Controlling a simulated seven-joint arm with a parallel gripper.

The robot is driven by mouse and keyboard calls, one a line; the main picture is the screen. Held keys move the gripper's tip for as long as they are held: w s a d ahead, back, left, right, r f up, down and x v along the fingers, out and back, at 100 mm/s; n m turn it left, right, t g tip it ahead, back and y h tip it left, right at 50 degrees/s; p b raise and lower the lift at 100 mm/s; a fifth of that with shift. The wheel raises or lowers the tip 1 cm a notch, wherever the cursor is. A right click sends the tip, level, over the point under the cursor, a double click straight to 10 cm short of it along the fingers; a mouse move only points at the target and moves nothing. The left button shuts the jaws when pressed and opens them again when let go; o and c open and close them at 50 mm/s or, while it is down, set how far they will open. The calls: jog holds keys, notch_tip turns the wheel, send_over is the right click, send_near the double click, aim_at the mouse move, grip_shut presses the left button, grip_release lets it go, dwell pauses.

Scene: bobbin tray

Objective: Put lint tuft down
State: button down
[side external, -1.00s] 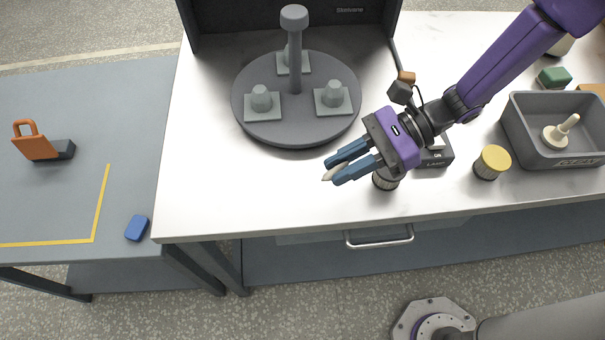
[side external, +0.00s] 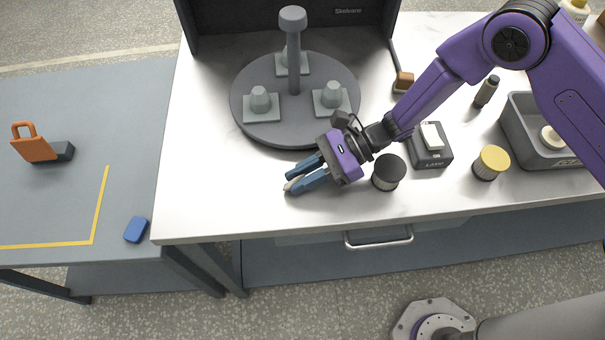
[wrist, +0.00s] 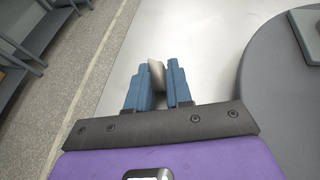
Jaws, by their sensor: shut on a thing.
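The lint tuft (side external: 289,185) is a small pale grey-white piece. My gripper (side external: 297,180) is shut on it, with the tuft showing at the tips of the blue fingers. In the wrist view the tuft (wrist: 157,72) sits between the two fingers (wrist: 159,80), with the white tabletop beyond it. The gripper is over the white table (side external: 230,195), in front of the round grey turntable. I cannot tell whether the tuft touches the tabletop.
The turntable (side external: 245,125) carries several grey blocks and a post. A dark-topped spool (side external: 388,172), a lamp switch box (side external: 431,150), a yellow-topped spool (side external: 490,163) and a grey bin (side external: 522,140) stand to the right. The table's front left is clear.

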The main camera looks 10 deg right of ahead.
jog(key=shift+f, duration=0.25)
jog(key=c, duration=1)
grip_release()
jog(key=shift+d+r, duration=0.1)
jog(key=shift+r, duration=0.1)
jog(key=v, duration=0.2)
jog(key=shift+w+d+r, duration=0.1)
jog(key=shift+w+d, duration=0.05)
jog(key=shift+d, duration=0.05)
notch_tip(320, 180, up, 6)
jog(key=shift+d, duration=0.15)
jog(key=shift+r, duration=0.55)
